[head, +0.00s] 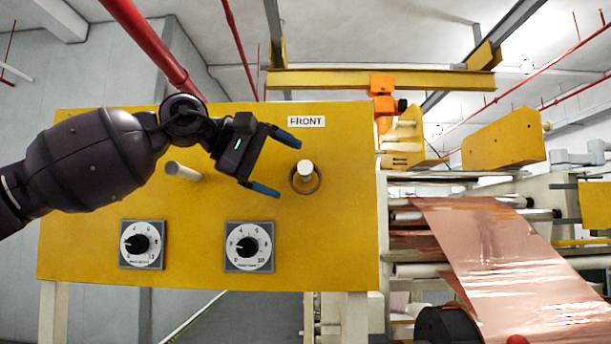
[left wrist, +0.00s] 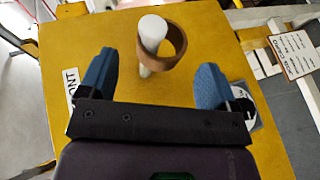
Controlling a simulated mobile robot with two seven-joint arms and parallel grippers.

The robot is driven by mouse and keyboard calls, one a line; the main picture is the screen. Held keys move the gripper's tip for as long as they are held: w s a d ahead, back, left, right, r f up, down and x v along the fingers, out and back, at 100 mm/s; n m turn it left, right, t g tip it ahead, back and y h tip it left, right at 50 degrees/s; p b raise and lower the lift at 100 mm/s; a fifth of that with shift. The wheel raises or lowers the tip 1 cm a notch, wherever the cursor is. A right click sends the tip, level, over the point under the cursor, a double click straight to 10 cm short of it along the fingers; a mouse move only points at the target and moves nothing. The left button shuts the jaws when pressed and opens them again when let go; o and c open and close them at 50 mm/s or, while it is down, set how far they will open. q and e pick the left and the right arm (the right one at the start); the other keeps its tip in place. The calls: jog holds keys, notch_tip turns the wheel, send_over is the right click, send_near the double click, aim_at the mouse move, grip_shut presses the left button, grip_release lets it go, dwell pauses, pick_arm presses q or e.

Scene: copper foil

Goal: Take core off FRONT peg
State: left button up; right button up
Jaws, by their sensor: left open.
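The FRONT peg (head: 305,168) is a white rod standing out from the yellow panel (head: 210,205), below the FRONT label (head: 306,121). The core (head: 293,186), a brown ring, hangs around this peg. In the left wrist view the core (left wrist: 176,47) loops around the white peg (left wrist: 152,30) and sits ahead of my fingers. My left gripper (head: 277,162) is open and empty, its blue fingertips to the left of the peg and apart from the core. In the left wrist view the gripper (left wrist: 155,84) has one finger on each side. My right gripper is not in view.
A second white peg (head: 183,171) on the panel's left is bare. Two dials (head: 142,244) (head: 249,246) sit below the pegs. Copper foil (head: 500,265) runs over rollers at the right. An orange fixture (head: 383,95) stands behind the panel's top right edge.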

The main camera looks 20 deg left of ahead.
pick_arm(q)
jog(key=shift+x, duration=1.4)
jog(key=c, duration=1)
